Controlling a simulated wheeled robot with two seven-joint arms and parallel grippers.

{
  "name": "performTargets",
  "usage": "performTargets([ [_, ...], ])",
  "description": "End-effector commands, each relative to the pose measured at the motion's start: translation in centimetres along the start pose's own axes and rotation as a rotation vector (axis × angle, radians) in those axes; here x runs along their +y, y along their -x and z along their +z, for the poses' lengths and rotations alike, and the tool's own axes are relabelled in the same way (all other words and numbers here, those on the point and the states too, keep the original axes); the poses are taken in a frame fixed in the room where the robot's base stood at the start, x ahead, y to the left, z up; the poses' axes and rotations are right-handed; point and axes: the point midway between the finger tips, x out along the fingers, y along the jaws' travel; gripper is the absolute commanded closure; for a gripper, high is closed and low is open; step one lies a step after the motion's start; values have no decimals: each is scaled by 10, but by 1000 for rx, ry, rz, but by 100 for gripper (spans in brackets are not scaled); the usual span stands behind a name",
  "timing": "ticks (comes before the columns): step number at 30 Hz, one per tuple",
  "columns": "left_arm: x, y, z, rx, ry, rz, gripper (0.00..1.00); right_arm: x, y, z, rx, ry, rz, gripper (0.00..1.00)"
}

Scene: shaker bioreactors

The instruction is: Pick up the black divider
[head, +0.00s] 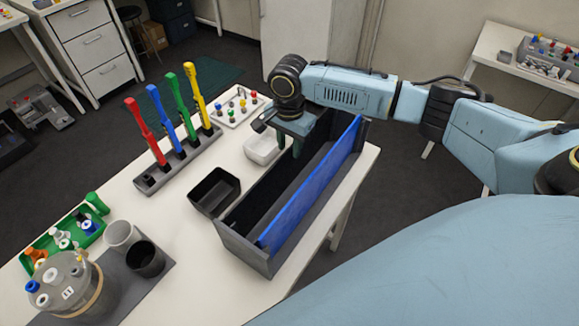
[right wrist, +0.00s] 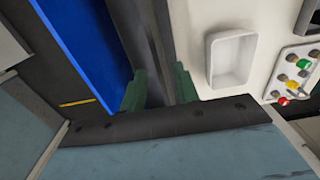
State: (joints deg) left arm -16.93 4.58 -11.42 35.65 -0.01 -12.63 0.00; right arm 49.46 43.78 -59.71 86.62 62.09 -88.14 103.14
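The black divider (head: 256,200) stands on edge along the left side of the long grey box (head: 243,246). A blue divider (head: 312,188) stands along the box's right side; it also shows at the left of the right wrist view (right wrist: 85,45). My right gripper (head: 289,146) points down at the far end of the box, over its left side. In the right wrist view its two green fingers (right wrist: 160,92) are apart, with a dark upright strip between them. I cannot tell whether they touch it. My left gripper is not in view.
A small black bin (head: 214,191) and a white bin (head: 263,148) stand just left of the box. A rack (head: 180,160) holds upright coloured tools. A glass vessel (head: 66,287) and cups stand near left. Free table lies left of the box's near end.

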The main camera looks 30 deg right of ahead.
Motion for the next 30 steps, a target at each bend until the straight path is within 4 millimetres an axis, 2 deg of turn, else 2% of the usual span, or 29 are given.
performTargets([
  [6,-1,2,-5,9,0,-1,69,1,-30,-1,1,0,1,69],
  [14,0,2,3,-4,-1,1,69,1,-35,-1,1,2,-1,69],
  [15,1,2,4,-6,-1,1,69,1,-34,-1,1,2,-1,70],
  [22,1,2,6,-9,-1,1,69,1,-34,-1,1,1,-1,100],
  [30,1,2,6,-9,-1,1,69,1,-34,-1,1,1,-1,100],
])
